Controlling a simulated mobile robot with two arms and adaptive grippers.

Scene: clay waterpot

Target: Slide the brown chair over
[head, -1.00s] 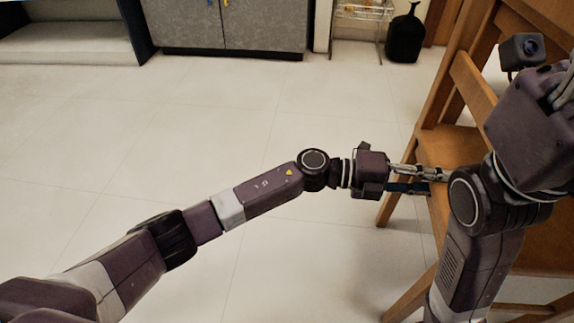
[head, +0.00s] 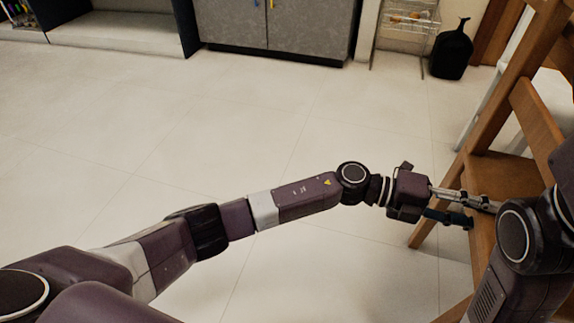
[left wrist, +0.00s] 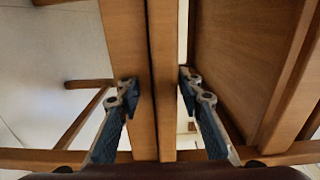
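The brown wooden chair (head: 495,172) stands at the right of the head view, partly hidden by my right arm and cut off by the frame. My left gripper (head: 468,210) reaches it from the left, with its fingers spread apart at the chair's near side. In the left wrist view, wooden bars of the chair (left wrist: 166,60) run between the two fingers of my left gripper (left wrist: 158,85). The left finger overlaps one bar; I cannot tell whether either finger touches the wood. My right arm shows at the right edge, but its gripper is out of view.
A grey cabinet (head: 300,25) stands at the back, with a wire rack (head: 405,22) and a dark vase (head: 451,54) to its right. The pale tiled floor (head: 250,130) between cabinet and arms is clear.

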